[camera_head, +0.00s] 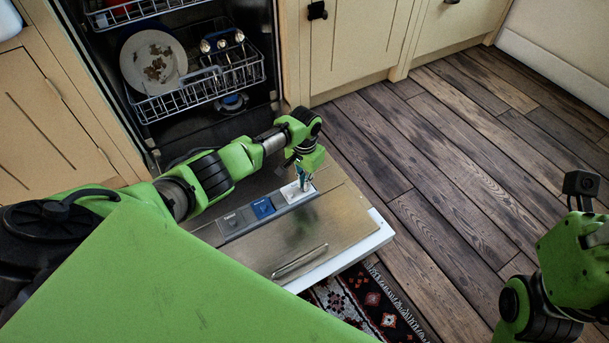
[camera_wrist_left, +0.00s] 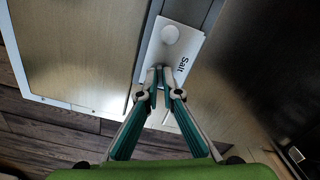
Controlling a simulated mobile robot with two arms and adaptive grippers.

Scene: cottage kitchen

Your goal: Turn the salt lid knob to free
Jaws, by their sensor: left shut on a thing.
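The white salt lid (camera_wrist_left: 186,48) is at the right end of a strip on the lowered dishwasher door. It reads "Salt" and bears a pale round disc in the left wrist view. The lid also shows in the head view (camera_head: 291,193), partly covered by my gripper. My left gripper (camera_wrist_left: 165,74) points down at the lid, its fingertips close together on the salt lid knob. The knob is mostly hidden between the fingertips, so its turn position cannot be read. Part of my right arm shows at the right edge of the head view; its fingers are out of frame.
Beside the salt lid on the strip are a blue lid (camera_head: 263,208) and a grey lid (camera_head: 234,221). The open dishwasher door (camera_head: 335,215) lies flat above a patterned rug (camera_head: 378,305). A rack (camera_head: 205,92) holds a dirty plate (camera_head: 153,62). The wooden floor (camera_head: 450,150) is clear.

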